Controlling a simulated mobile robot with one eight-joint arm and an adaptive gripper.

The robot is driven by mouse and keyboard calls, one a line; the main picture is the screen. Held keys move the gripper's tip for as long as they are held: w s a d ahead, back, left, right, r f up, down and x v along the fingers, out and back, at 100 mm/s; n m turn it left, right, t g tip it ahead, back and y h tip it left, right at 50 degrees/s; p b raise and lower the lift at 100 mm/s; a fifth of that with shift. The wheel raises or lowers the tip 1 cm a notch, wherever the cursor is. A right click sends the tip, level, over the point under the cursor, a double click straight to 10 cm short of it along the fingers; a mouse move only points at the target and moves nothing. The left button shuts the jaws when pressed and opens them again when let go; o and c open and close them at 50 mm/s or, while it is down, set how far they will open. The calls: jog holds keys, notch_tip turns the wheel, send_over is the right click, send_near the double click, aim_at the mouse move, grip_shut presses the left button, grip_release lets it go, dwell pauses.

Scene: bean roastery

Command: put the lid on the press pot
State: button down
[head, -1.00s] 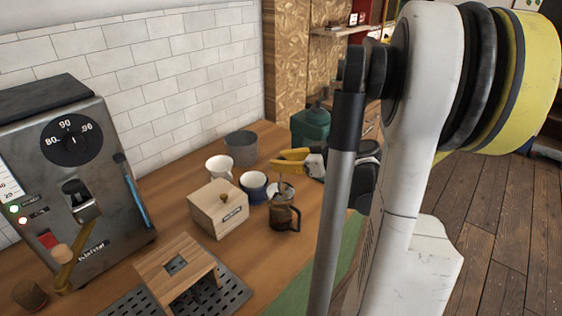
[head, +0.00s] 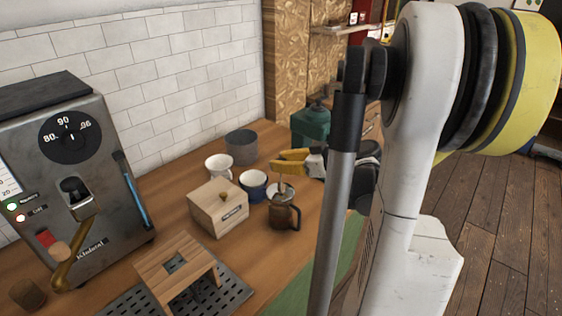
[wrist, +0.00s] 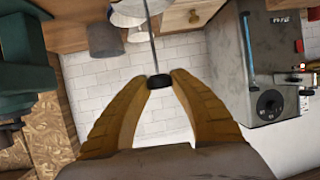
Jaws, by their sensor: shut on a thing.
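The press pot (head: 284,214) stands upright on the wooden counter in the head view, dark brown with a handle on its right. The lid (head: 281,191) is a pale disc at the pot's mouth, with a thin rod rising from it. Whether it is seated or just above the rim I cannot tell. My gripper (head: 276,163) is above the pot with its yellow fingers. In the wrist view my gripper (wrist: 159,82) is shut on the lid's black knob (wrist: 159,83), and the rod runs away from it. The pot is not clearly visible there.
A wooden box (head: 218,209) stands close left of the pot. A blue cup (head: 252,184), a white mug (head: 218,166) and a grey canister (head: 241,147) are behind. A wooden stand (head: 176,267) and a steel machine (head: 75,180) are farther left.

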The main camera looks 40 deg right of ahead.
jog(key=shift+f+b, duration=0.25)
jog(key=shift+b, duration=0.05)
dwell(0.4)
dwell(0.3)
jog(key=c, duration=1.1)
grip_release()
jog(key=v, duration=1.2)
jog(key=shift+r, duration=0.1)
jog(key=shift+a, duration=0.1)
